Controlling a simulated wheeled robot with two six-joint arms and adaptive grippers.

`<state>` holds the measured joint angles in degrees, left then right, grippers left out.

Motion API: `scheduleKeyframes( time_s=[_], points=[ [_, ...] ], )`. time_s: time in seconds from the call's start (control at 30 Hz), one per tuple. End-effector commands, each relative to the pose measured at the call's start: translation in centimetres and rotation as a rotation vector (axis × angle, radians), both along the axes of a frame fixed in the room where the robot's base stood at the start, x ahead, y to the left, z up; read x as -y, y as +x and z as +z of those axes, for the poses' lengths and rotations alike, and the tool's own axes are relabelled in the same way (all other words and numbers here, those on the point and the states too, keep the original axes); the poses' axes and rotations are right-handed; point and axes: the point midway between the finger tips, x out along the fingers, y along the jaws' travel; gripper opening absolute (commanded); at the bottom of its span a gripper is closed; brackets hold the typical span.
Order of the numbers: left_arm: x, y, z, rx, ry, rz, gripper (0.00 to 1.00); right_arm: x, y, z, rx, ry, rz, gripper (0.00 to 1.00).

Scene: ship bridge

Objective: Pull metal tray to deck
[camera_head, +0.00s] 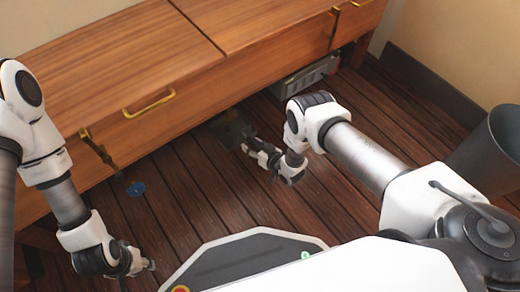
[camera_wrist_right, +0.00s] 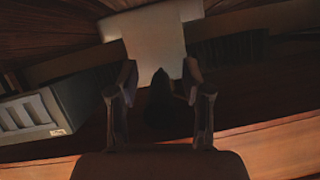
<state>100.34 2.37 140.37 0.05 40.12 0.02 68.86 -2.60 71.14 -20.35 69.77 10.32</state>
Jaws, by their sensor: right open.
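My right gripper (camera_head: 245,146) is low over the deck, close to this piece, pointing under the bench. Its fingers (camera_wrist_right: 160,80) are apart, and I see nothing clamped between them. My left gripper (camera_head: 140,272) hangs over the deck at lower left, away from the tray; its jaw state is unclear.
A grey slotted crate (camera_head: 305,77) sits under the bench to the right; it shows in the right wrist view (camera_wrist_right: 40,115). The wooden bench (camera_head: 115,75) overhangs the area. A blue disc (camera_head: 136,189) lies on the deck. A dark bin (camera_head: 490,155) stands at right.

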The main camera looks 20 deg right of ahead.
Motion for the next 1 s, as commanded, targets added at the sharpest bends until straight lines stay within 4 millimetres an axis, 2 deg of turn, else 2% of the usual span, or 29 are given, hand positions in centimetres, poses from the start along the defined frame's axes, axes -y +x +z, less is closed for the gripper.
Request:
scheduleKeyframes(
  time_s=[0.17, 0.4, 0.5, 0.67, 1.0],
  points=[
    [0.0, 0.0, 0.0, 0.0, 0.0, 0.0, 0.4, 1.3, -2.7, 1.2, -0.005, -0.001, -0.003, 0.49],
    [0.0, 0.0, 0.0, 0.0, 0.0, 0.0, 0.4, 3.3, -7.5, 3.2, -0.005, 0.0, -0.003, 0.49],
    [0.0, 0.0, 0.0, 0.0, 0.0, 0.0, 0.4, 3.9, -8.8, 3.8, -0.003, 0.0, -0.002, 0.49],
    [0.0, 0.0, 0.0, 0.0, 0.0, 0.0, 0.4, 4.2, -9.6, 4.3, 0.0, 0.0, -0.001, 0.49],
    [0.0, 0.0, 0.0, 0.0, 0.0, 0.0, 0.4, 4.2, -9.6, 4.2, -0.001, 0.0, -0.001, 0.49]
  ],
)
